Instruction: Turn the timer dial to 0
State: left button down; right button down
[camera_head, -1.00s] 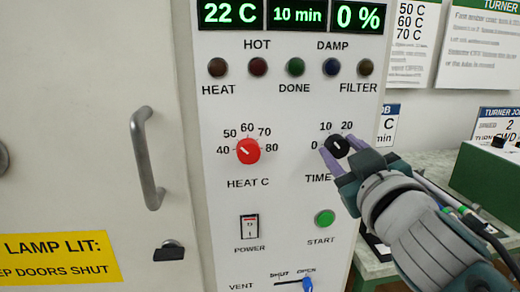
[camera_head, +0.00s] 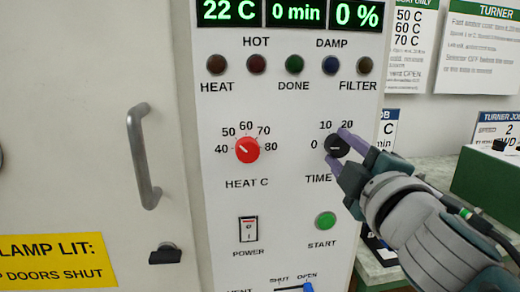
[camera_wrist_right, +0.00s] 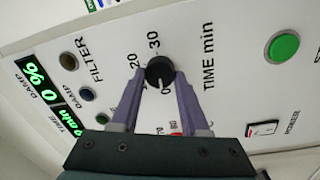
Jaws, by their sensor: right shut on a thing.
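The timer dial is a black round knob (camera_head: 337,146) on the white control panel, with marks 0, 10 and 20 showing around it in the head view. In the right wrist view the dial (camera_wrist_right: 159,71) has its white pointer line toward the 0 mark. The middle display (camera_head: 296,12) reads 0 min. My right gripper (camera_head: 340,148) is shut on the dial, with its two purple fingers on either side of the knob. The right gripper also shows in the right wrist view (camera_wrist_right: 161,80). My left gripper is not in view.
The red heat dial (camera_head: 247,150) is left of the timer dial. Below are the power switch (camera_head: 248,229), green start button (camera_head: 325,221) and blue vent slider (camera_head: 308,288). A door handle (camera_head: 143,157) stands out at the left. A green box (camera_head: 487,180) is at the right.

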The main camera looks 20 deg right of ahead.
jog(key=shift+n, duration=0.4)
jog(key=shift+f, duration=0.1)
jog(key=shift+c, duration=2)
grip_release()
jog(key=shift+s, duration=0.1)
jog(key=shift+s+a, duration=0.15)
jog(key=shift+s, duration=0.15)
jog(key=b+v, duration=0.2)
jog(key=v, duration=0.7)
